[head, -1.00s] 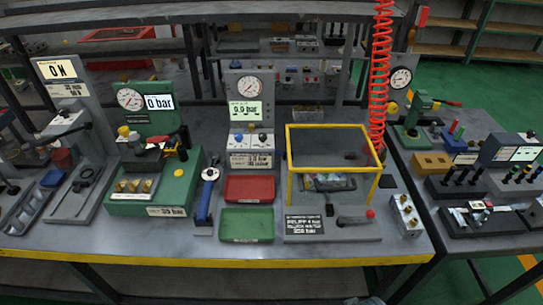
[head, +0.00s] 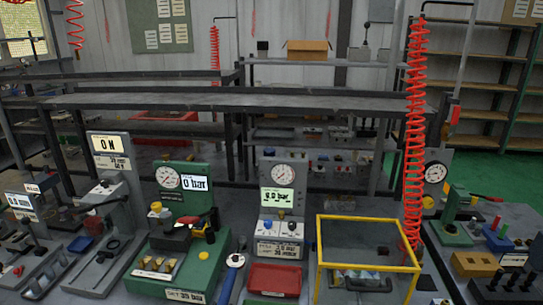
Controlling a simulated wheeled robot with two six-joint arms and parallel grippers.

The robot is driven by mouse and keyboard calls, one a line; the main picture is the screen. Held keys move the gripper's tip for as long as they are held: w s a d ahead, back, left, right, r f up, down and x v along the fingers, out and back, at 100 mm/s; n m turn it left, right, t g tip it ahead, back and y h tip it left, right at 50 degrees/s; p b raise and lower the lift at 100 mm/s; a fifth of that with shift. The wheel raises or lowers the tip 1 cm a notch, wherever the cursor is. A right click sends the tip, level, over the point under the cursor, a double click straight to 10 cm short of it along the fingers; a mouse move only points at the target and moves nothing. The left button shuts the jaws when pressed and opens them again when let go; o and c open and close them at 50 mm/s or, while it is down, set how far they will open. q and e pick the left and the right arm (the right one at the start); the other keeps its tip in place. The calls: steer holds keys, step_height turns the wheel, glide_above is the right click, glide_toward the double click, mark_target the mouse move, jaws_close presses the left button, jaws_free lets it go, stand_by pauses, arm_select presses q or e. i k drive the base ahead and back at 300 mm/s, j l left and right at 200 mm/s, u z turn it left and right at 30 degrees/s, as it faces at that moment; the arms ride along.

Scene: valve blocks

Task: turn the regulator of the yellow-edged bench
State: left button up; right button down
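On the bench (head: 233,292) a grey upright panel (head: 262,196) stands near the middle, with a round dial gauge (head: 283,174) and a lit bar display (head: 277,197). Below the display are small knobs, one blue (head: 267,225) and one dark, on a white block. To its left, a green unit (head: 205,264) carries another gauge (head: 169,177), a display reading 0 bar (head: 195,183) and a yellow knob (head: 156,207). I cannot tell for certain which knob is the regulator. The bench's yellow front edge is out of view now. Neither gripper is in view.
A yellow-framed clear guard (head: 368,219) stands right of the grey panel, beside a hanging red coiled hose (head: 415,130). A red tray (head: 274,280) and a blue-handled tool (head: 230,278) lie in front. A grey lever stand (head: 112,215) is at left.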

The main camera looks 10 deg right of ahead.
mark_target(428, 202)
steer(key=z, duration=1.25)
